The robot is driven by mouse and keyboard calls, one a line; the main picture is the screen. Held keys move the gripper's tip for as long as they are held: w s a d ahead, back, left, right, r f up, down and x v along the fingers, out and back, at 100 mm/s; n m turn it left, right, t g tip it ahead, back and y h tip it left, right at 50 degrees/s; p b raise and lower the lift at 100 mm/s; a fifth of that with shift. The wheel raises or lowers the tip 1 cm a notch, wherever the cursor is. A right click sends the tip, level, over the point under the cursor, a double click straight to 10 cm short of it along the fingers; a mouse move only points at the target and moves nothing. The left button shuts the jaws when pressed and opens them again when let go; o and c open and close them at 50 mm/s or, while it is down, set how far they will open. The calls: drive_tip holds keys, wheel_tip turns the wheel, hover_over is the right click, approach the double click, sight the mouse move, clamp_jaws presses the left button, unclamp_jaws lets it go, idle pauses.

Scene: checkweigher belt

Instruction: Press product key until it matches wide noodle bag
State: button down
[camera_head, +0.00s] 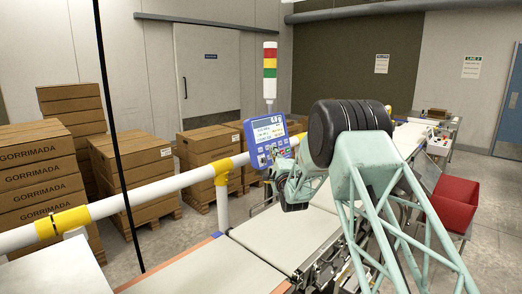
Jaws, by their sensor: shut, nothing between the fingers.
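A blue control panel (268,140) with a lit screen (268,131) and a row of keys below it stands beside the belt, mid-picture. The text on the screen is too small to read, apart from a number above it that is not clear. My gripper (283,166) is shut and empty at the lower right of the panel, close to its keys. I cannot tell whether it touches a key, and it hides part of the panel's lower right. The wide noodle bag cannot be made out from here.
A white belt (208,268) runs from the front toward the back right. A white and yellow rail (150,192) runs beside it. Stacked cartons (40,180) stand at left. A red bin (452,203) is at right. A signal tower (270,70) rises above the panel.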

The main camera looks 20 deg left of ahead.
sight(263, 146)
drive_tip(key=a, duration=0.2)
drive_tip(key=w+a+f+b, duration=0.1)
drive_tip(key=shift+w+a+f, duration=0.1)
drive_tip(key=shift+a, duration=0.15)
drive_tip(key=shift+w+a+f+b, duration=0.1)
drive_tip(key=shift+w+a+b, duration=0.05)
drive_tip(key=shift+a+b, duration=0.25)
drive_tip(key=shift+w+a+f+b, duration=0.1)
drive_tip(key=shift+a+b, duration=0.3)
idle(2.8)
drive_tip(key=shift+d, duration=0.2)
idle(0.3)
drive_tip(key=shift+s+d+r+b, duration=0.2)
drive_tip(key=shift+s+d+b, duration=0.05)
drive_tip(key=shift+d+b, duration=0.3)
drive_tip(key=shift+d, duration=0.2)
drive_tip(key=shift+s+d+r+b, duration=0.25)
drive_tip(key=shift+d+b, duration=0.05)
drive_tip(key=shift+d, duration=0.4)
drive_tip(key=shift+s+d+r+b, duration=0.25)
drive_tip(key=shift+d+b, duration=0.1)
drive_tip(key=shift+d, duration=0.35)
drive_tip(key=shift+s+d+r+b, duration=0.25)
drive_tip(key=shift+d+b, duration=0.05)
drive_tip(key=shift+d, duration=0.4)
idle(0.5)
